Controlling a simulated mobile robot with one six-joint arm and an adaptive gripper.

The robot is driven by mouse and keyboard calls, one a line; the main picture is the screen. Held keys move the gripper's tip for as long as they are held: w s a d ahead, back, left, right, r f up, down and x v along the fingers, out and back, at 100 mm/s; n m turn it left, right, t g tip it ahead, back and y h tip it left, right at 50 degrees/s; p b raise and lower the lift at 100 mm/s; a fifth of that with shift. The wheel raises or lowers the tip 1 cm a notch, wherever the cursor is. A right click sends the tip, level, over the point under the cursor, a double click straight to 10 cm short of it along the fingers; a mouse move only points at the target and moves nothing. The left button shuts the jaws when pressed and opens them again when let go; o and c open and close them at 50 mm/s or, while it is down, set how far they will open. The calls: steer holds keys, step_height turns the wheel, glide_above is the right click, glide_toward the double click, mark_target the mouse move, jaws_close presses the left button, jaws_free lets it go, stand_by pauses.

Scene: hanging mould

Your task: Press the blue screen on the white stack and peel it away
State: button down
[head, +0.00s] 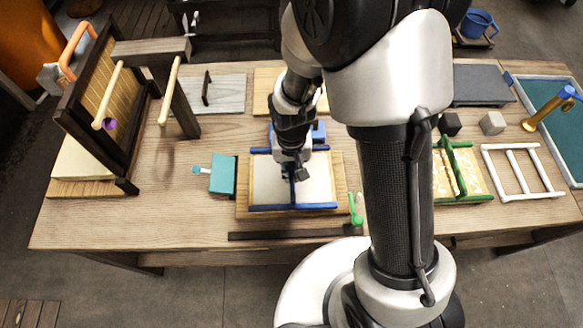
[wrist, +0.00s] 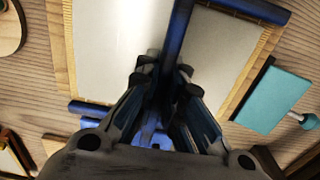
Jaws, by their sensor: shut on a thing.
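The blue screen (head: 292,208) has blue bars and lies over a pale white sheet or stack (head: 318,180) on a wooden board (head: 342,180) at the middle of the table. My gripper (head: 292,170) is over the middle of it, pointing down. In the wrist view my gripper (wrist: 160,85) is shut on the screen's blue middle bar (wrist: 176,40). The pale surface (wrist: 115,40) shows on both sides of that bar. Whether the screen touches the stack or is lifted slightly, I cannot tell. My arm hides part of the screen's far side.
A teal block with a handle (head: 222,175) lies just left of the board. A green-handled tool (head: 355,209) is near its right front corner. A dark bar (head: 290,235) lies along the front edge. A dark upright frame (head: 100,110) stands at left; a white frame (head: 522,172) lies at right.

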mark_target(291, 167)
steer(key=shift+r+p, duration=0.9)
steer(key=shift+r, duration=0.3)
step_height(291, 167, up, 7)
steer(key=p, duration=0.5)
steer(key=shift+p, duration=0.35)
